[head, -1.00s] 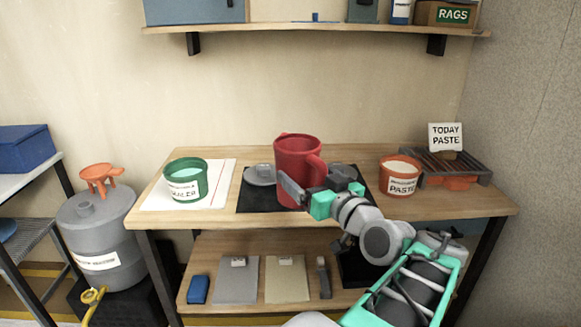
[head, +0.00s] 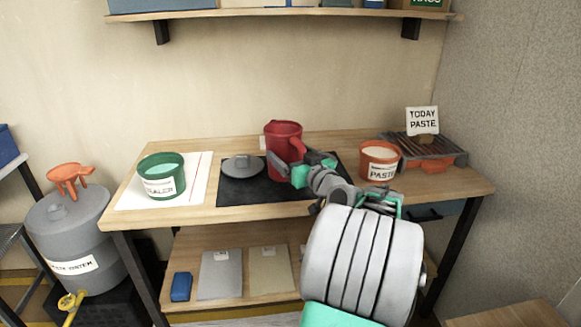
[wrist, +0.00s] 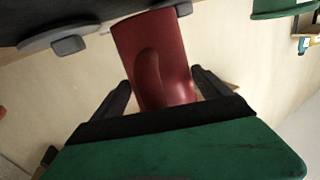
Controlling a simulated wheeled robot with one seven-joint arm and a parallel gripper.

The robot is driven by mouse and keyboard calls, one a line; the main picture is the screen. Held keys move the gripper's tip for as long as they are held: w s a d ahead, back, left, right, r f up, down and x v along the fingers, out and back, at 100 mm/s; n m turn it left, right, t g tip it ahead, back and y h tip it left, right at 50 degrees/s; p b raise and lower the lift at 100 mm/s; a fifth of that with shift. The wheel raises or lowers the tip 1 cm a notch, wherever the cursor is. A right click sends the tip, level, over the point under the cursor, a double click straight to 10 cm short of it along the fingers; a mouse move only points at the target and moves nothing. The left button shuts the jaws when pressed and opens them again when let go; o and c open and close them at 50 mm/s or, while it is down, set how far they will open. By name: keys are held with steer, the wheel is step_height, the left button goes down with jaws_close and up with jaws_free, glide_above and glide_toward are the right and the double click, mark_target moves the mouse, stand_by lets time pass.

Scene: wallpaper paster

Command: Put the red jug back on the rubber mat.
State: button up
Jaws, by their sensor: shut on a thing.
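The red jug (head: 283,140) is upright over the right half of the black rubber mat (head: 262,195) in the head view. I cannot tell whether its base touches the mat. My gripper (head: 290,168) reaches it from the front right and is shut on it, at the handle side. In the wrist view the jug (wrist: 150,45) sits between the two dark fingers of my gripper (wrist: 163,85), its handle facing the camera. The arm hides part of the mat's right side.
A grey lid (head: 242,166) lies on the mat, left of the jug. A green sealer tub (head: 162,178) stands on white paper at left. An orange paste tub (head: 379,161) and a dark rack (head: 428,150) are at right. A shelf (head: 290,15) hangs above.

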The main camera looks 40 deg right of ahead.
steer(key=shift+f, duration=1.45)
steer(key=shift+f+b, duration=0.1)
steer(key=shift+b, duration=0.2)
steer(key=shift+f, duration=0.15)
steer(key=o, duration=1.5)
steer(key=shift+r+p, duration=0.3)
steer(key=shift+r, duration=0.1)
steer(key=v, duration=1.2)
steer(key=shift+f, duration=0.2)
